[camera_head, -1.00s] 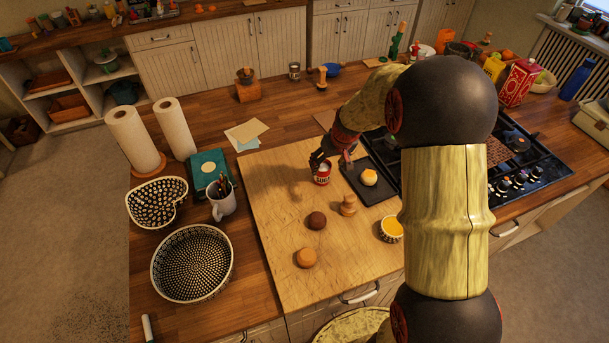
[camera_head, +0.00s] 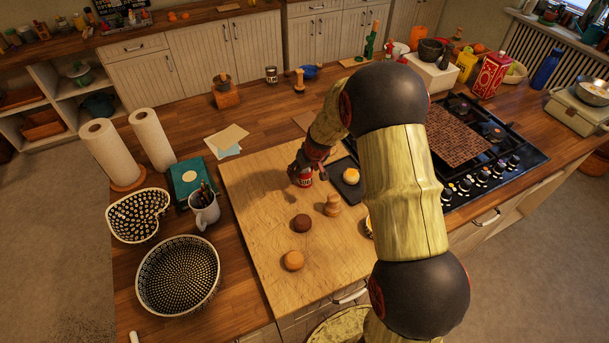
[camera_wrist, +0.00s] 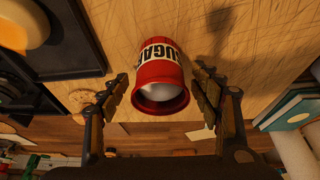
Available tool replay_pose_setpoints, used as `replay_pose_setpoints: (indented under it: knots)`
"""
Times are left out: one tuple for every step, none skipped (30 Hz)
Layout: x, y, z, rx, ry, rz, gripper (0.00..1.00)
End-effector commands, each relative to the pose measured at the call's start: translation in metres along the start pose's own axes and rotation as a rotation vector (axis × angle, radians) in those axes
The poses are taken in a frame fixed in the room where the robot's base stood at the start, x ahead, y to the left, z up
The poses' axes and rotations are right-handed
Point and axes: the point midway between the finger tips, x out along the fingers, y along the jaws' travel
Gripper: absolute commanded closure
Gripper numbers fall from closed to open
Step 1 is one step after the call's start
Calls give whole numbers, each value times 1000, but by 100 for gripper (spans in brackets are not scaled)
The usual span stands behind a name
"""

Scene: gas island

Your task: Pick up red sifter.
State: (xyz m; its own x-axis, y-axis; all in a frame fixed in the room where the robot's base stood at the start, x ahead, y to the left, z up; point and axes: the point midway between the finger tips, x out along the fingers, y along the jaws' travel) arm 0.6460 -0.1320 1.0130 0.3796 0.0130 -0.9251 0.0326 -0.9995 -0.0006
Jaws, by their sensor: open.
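The red sifter (camera_wrist: 160,78) is a small red cup with a white label reading "SUGAR" and pale contents. It stands on the wooden cutting board (camera_head: 258,240). In the wrist view it lies between the two fingers of my open gripper (camera_wrist: 160,92), with a gap visible on each side. In the head view the red sifter (camera_head: 305,179) is partly hidden by my gripper (camera_head: 308,168), which is at its top.
A dark tray (camera_head: 341,172) with a yellow-topped round item is close on the right. A wooden pepper-mill-like piece (camera_head: 332,205), a dark ball (camera_head: 302,223) and an orange-brown ball (camera_head: 293,260) stand nearer. The board's left part is bare.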

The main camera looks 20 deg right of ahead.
Motion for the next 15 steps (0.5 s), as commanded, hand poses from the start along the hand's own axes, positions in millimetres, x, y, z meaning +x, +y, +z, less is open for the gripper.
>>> replay_pose_setpoints:
  knots:
    - [1, 0, -1, 0, 2, 0, 36]
    - [1, 0, -1, 0, 2, 0, 36]
    - [1, 0, -1, 0, 2, 1, 36]
    - [0, 0, -1, 0, 2, 1, 36]
    - [0, 0, -1, 0, 2, 1, 36]
    - [0, 0, -1, 0, 2, 0, 36]
    - [0, 0, -1, 0, 2, 0, 38]
    - [0, 0, -1, 0, 2, 0, 39]
    - [0, 0, -1, 0, 2, 0, 42]
    - [0, 0, -1, 0, 2, 0, 43]
    - [0, 0, -1, 0, 2, 0, 45]
    - [0, 0, -1, 0, 2, 0, 47]
    - [0, 0, -1, 0, 2, 0, 49]
    - [0, 0, -1, 0, 2, 0, 51]
    - [0, 0, -1, 0, 2, 0, 53]
